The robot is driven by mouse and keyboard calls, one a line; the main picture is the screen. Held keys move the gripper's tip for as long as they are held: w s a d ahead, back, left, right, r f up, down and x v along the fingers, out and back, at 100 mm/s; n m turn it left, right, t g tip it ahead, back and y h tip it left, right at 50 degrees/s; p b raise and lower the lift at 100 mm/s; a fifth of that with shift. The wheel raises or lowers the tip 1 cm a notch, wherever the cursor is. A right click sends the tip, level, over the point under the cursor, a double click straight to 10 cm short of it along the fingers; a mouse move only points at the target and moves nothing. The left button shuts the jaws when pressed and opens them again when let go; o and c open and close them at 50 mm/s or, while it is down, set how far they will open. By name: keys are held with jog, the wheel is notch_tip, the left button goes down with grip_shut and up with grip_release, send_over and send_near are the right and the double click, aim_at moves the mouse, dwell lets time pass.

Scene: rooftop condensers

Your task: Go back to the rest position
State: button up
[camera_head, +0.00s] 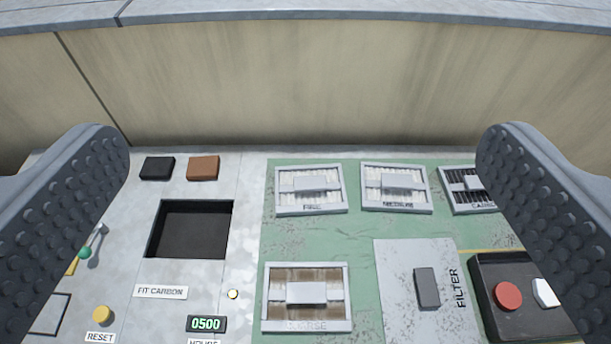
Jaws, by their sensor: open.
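My gripper (303,215) is open, with one dark ribbed finger at the left edge and one at the right edge of the view. Nothing is between the fingers. They hang above a panel (250,200) with a grey metal part at left and a worn green part at right. I see no marker for a rest position.
Framed filters labelled FINE (312,189), MEDIUM (396,187) and COARSE (306,298), plus a partly hidden dark one (468,190), lie on the green. A square opening (190,229), FILTER cover (405,300), red button box (510,263) and parapet wall (300,90) surround them.

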jog(key=shift+s+r, duration=0.4)
jog(key=shift+r, duration=0.05)
notch_tip(320, 180, up, 4)
jog(key=p, duration=0.3)
jog(key=shift+f+p, duration=0.25)
jog(key=shift+p, duration=0.05)
